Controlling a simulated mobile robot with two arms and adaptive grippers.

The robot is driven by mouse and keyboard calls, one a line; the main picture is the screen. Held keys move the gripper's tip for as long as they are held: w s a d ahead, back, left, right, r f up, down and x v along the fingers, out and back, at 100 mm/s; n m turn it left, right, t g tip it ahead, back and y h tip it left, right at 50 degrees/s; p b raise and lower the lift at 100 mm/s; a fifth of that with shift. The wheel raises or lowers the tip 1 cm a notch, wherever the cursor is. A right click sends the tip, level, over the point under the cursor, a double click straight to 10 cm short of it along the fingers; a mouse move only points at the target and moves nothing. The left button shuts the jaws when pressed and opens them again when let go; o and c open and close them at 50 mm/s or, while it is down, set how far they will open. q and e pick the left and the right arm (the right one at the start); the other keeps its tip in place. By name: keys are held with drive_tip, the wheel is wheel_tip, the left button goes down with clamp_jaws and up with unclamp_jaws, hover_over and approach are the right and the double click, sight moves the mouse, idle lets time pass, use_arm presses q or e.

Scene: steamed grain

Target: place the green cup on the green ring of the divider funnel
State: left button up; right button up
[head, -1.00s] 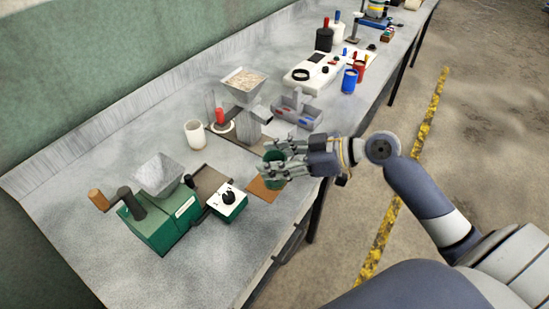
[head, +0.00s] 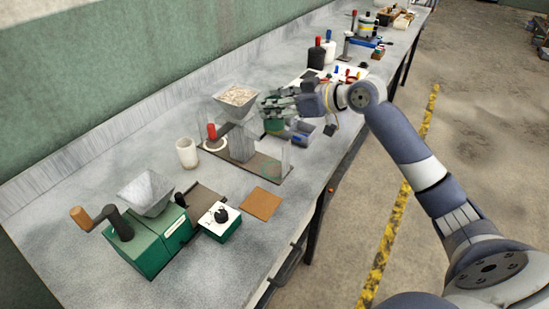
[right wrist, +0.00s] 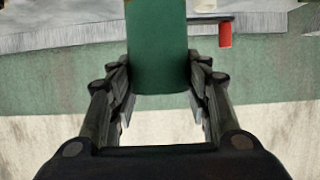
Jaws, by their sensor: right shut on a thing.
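My right gripper (head: 277,106) is shut on the green cup (head: 273,125) and holds it upright, raised above the bench. In the right wrist view the green cup (right wrist: 157,48) stands between the fingers. The divider funnel has a grey hopper (head: 236,97) filled with pale grain, on a grey body over a dark base plate. The green ring (head: 270,169) shows faintly on the right part of that plate, behind a clear panel. The cup is above and beyond the ring in the head view, apart from it. My left gripper is out of view.
A white cup (head: 187,153) stands left of the divider, near a red-topped piece (head: 211,131) and a white ring. A green mill (head: 150,240) stands front left. A brown mat (head: 261,204) lies bare near the front edge. A grey caddy (head: 304,130) is close to the gripper.

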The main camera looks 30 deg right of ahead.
wheel_tip(320, 180, down, 14)
drive_tip(key=shift+f+p, duration=0.1)
drive_tip(key=shift+p, duration=0.85)
drive_tip(key=shift+f, duration=0.5)
drive_tip(key=shift+f, duration=0.2)
drive_tip(key=o, duration=1.1)
drive_tip(key=shift+r, duration=0.15)
